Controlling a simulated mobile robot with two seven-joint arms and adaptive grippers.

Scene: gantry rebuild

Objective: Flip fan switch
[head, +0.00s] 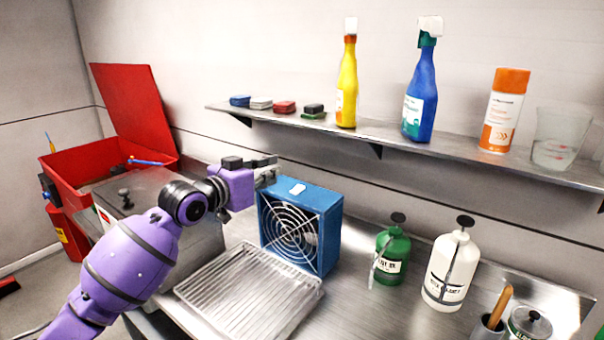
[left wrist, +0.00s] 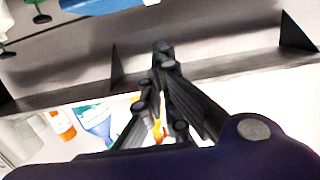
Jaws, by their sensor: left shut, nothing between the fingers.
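The blue box fan (head: 329,237) stands on the steel counter with its round grille facing the front left. A small white switch (head: 297,189) sits on its top face; which way it is tipped I cannot tell. My left gripper (head: 271,170) is shut and empty, just left of and above the fan's top, apart from the switch. In the left wrist view the shut fingers (left wrist: 163,55) point toward the back wall area, with the fan's blue top (left wrist: 105,6) and part of the switch (left wrist: 151,2) at the upper edge. My right gripper is not in view.
A wire rack (head: 250,292) lies before the fan. A green bottle (head: 392,258) and white bottle (head: 452,270) stand to its right. A wall shelf (head: 460,152) with spray bottles, a can and sponges runs above. An open red parts washer (head: 130,105) is at left.

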